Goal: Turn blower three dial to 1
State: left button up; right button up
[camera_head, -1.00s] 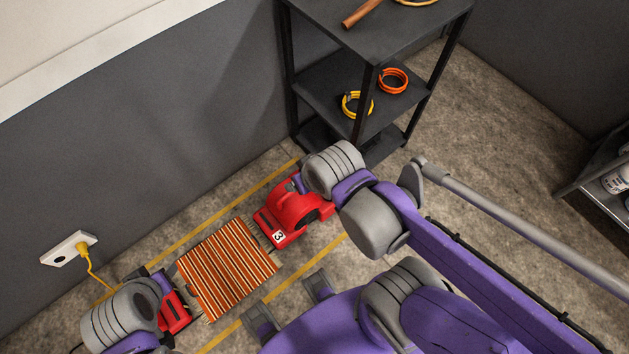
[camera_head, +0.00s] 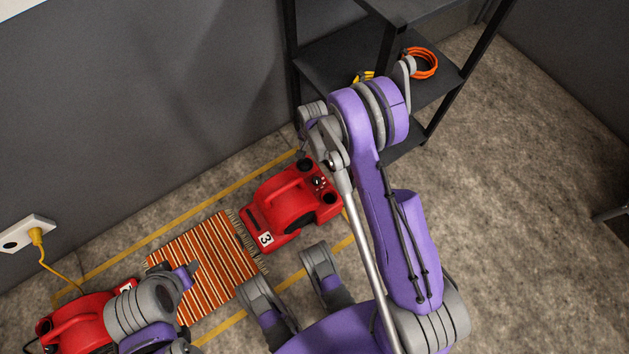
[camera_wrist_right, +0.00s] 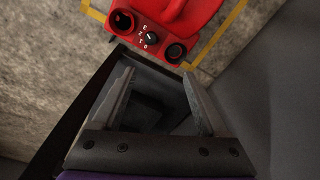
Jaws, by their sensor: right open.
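Blower three (camera_head: 290,205) is a red floor blower with a white "3" label, standing at the right end of a striped rug. Its control panel with a small dark dial (camera_head: 320,182) faces up at its right end. In the right wrist view the dial (camera_wrist_right: 152,39) sits between two dark round parts, with small white marks beside it; its setting is too small to read surely. My right gripper (camera_wrist_right: 158,76) is open and empty, apart from the dial, which lies beyond its fingertips. My left gripper (camera_head: 190,272) is over the rug's left end; its jaws are unclear.
The striped rug (camera_head: 205,255) lies between blower three and another red blower (camera_head: 75,325) at lower left, partly behind my left arm. A black shelf (camera_head: 340,70) with an orange coil (camera_head: 420,62) stands behind my right arm. A wall outlet (camera_head: 25,235) has a yellow plug.

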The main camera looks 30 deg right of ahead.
jog(key=m+b, duration=0.2)
jog(key=b, duration=0.1)
send_over(317, 180)
notch_tip(317, 180, down, 14)
jog(key=shift+g, duration=0.4)
notch_tip(317, 180, down, 10)
jog(key=shift+f+b, duration=0.15)
jog(key=shift+b, duration=1)
pick_arm(q)
jog(key=x, duration=0.3)
jog(key=s+x, duration=0.1)
jog(key=x, duration=0.1)
jog(key=shift+f, duration=0.65)
pick_arm(e)
grip_shut()
